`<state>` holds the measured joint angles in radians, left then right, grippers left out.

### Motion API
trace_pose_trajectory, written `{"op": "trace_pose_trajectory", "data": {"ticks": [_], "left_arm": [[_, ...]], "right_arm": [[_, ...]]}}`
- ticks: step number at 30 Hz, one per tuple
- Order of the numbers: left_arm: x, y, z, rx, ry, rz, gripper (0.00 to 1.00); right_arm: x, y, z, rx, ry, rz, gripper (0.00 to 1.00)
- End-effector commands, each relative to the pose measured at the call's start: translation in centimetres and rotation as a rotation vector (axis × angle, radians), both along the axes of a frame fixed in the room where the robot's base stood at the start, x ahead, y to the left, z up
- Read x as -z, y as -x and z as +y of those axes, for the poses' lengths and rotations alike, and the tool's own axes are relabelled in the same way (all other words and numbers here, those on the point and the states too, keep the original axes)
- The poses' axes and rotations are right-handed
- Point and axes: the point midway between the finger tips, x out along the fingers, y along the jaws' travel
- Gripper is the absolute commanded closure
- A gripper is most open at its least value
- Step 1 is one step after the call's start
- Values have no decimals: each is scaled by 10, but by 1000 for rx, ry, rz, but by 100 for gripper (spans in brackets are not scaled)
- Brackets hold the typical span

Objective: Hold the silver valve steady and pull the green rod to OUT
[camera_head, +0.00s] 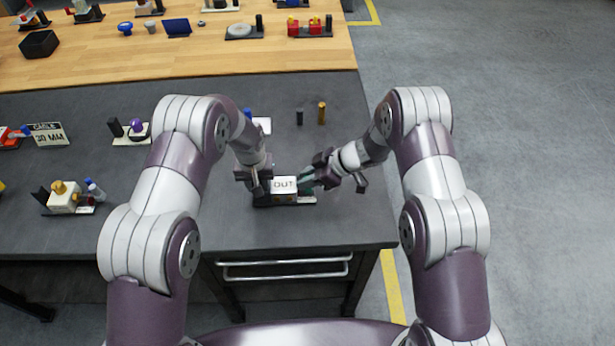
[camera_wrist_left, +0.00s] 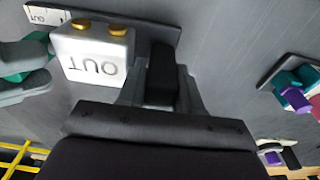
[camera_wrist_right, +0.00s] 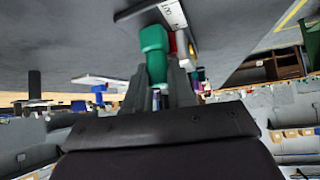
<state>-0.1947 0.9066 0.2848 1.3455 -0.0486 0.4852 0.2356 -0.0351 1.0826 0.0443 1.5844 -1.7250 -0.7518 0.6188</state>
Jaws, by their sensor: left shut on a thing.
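The silver valve (camera_head: 284,185) is a pale block marked OUT, on a dark base near the table's front edge. In the left wrist view the valve (camera_wrist_left: 92,55) shows two gold knobs on top. My left gripper (camera_head: 258,184) is shut on a black upright block (camera_wrist_left: 161,75) beside the valve. The green rod (camera_head: 305,182) is at the valve's right side. In the right wrist view the green rod (camera_wrist_right: 155,50) lies between the fingertips of my right gripper (camera_wrist_right: 157,80). Whether those fingers press on it is unclear.
A black peg (camera_head: 299,117) and a gold peg (camera_head: 322,113) stand behind the valve. A white-and-gold unit (camera_head: 64,197) sits at the left of the dark table. A CABLE 30 MM sign (camera_head: 48,134) stands further back. The dark table right of the arms is bare.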

Motion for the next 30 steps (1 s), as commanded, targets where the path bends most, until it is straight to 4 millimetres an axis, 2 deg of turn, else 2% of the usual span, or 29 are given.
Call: {"op": "trace_pose_trajectory", "data": {"ticks": [5,8,12,15,22,23,30], "left_arm": [[5,5,0,-1,-2,14,100],[5,5,1,-1,-2,14,100],[5,5,1,-1,-3,15,100],[5,5,1,-1,-3,15,100],[5,5,2,-2,-3,15,100],[5,5,2,-2,-3,15,100],[5,5,1,-1,-3,15,100]], "right_arm": [[0,0,-1,-1,-2,1,100],[0,0,-11,1,-2,1,100],[1,0,-36,2,-1,0,100],[1,0,-44,0,-1,1,100],[1,0,-45,1,1,0,100],[1,0,-45,1,1,0,68],[1,0,-44,0,0,0,67]]}}
